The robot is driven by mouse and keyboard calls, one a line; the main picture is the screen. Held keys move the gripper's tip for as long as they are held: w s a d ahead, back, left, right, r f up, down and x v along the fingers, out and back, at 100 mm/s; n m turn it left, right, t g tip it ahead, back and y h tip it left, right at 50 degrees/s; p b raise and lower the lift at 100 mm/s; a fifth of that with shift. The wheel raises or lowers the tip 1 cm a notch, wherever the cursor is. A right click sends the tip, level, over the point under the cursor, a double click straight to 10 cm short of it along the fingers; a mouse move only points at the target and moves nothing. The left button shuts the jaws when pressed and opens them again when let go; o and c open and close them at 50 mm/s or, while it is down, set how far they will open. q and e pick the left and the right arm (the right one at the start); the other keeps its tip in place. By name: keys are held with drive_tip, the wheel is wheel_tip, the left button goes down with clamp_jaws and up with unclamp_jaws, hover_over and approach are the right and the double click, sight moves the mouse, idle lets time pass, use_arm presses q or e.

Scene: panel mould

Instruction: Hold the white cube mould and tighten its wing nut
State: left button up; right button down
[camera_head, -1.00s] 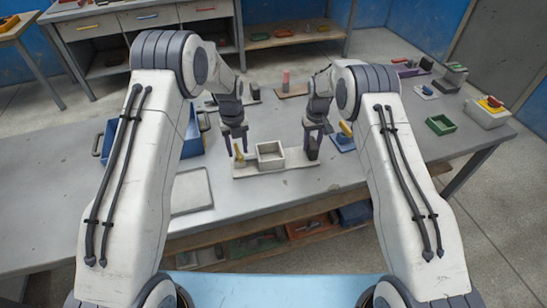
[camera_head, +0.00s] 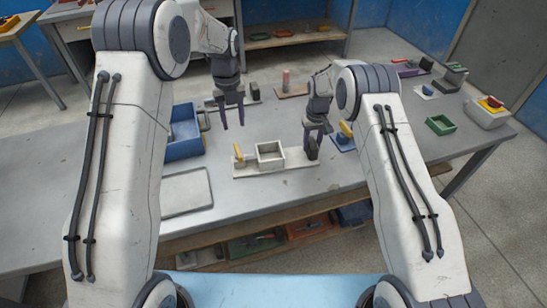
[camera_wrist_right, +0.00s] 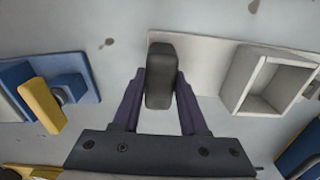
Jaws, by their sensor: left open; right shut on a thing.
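The white cube mould (camera_head: 270,156) is an open-topped box on a pale base plate (camera_head: 290,168) on the table. It also shows in the right wrist view (camera_wrist_right: 268,77). A yellow wing nut (camera_head: 239,154) stands at the mould's left on the plate. My right gripper (camera_head: 313,150) is shut on a dark upright block (camera_wrist_right: 161,77) at the plate's right end. My left gripper (camera_head: 232,118) is open and empty, raised above and behind the wing nut, clear of it.
A blue bin (camera_head: 184,134) stands left of the mould, with a flat grey panel (camera_head: 186,192) in front of it. A blue fixture with a yellow part (camera_head: 344,138) is right of my right gripper. A green tray (camera_head: 440,125) sits further right.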

idle(0.4)
drive_tip(key=shift+c, duration=1.8)
unclamp_jaws()
drive_tip(key=shift+r, duration=0.15)
